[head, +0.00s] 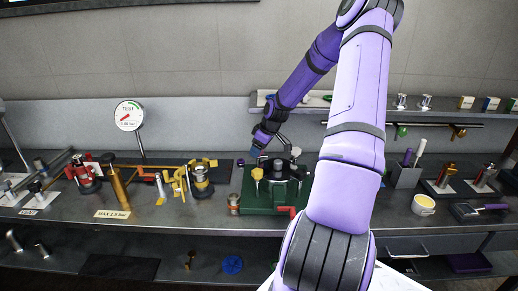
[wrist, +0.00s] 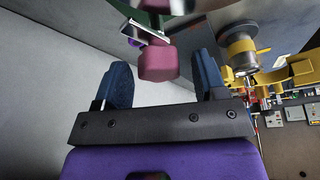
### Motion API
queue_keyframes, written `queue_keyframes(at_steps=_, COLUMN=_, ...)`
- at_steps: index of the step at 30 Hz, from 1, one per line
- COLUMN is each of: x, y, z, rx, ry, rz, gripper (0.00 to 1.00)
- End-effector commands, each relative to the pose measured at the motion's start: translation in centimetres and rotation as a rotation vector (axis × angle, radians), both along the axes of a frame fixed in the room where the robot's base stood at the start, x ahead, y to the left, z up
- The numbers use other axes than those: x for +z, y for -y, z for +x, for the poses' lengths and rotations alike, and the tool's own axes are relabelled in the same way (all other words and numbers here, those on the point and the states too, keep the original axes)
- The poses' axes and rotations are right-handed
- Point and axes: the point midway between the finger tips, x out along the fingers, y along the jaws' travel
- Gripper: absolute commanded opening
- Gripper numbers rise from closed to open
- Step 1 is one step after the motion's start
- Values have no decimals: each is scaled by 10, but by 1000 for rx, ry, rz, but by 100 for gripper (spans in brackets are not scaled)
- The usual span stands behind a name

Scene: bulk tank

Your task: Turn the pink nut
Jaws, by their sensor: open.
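My gripper (wrist: 161,70) is open, with one blue finger on each side of the nut in the picture. Gaps show on both sides, and neither finger appears to touch it. How deep the nut lies between the fingers is hard to tell. In the head view my gripper (head: 260,142) is at the green-based fixture (head: 265,205). I cannot make out the pink nut there.
Yellow valve parts (head: 198,180) stand left of the fixture, and a round gauge (head: 129,116) rises behind. A rail (head: 460,125) with hanging parts runs at right. A yellow-and-white tub (head: 424,204) stands on the bench.

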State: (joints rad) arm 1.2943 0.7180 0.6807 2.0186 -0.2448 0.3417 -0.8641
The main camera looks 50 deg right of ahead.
Motion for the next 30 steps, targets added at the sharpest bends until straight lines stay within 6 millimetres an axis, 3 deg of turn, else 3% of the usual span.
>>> queue_keyframes(at_steps=2, x=0, y=0, z=0, rx=0, ry=0, rz=0, gripper=65)
queue_keyframes(at_steps=3, x=0, y=0, z=0, rx=0, ry=0, rz=0, gripper=60)
queue_keyframes(at_steps=9, x=0, y=0, z=0, rx=0, ry=0, rz=0, gripper=15)
queue_keyframes(at_steps=20, x=1, y=-1, z=0, rx=-44, ry=-2, rz=-1, gripper=16)
queue_keyframes(at_steps=30, x=1, y=-2, z=0, rx=-276, ry=-1, rz=-3, gripper=16)
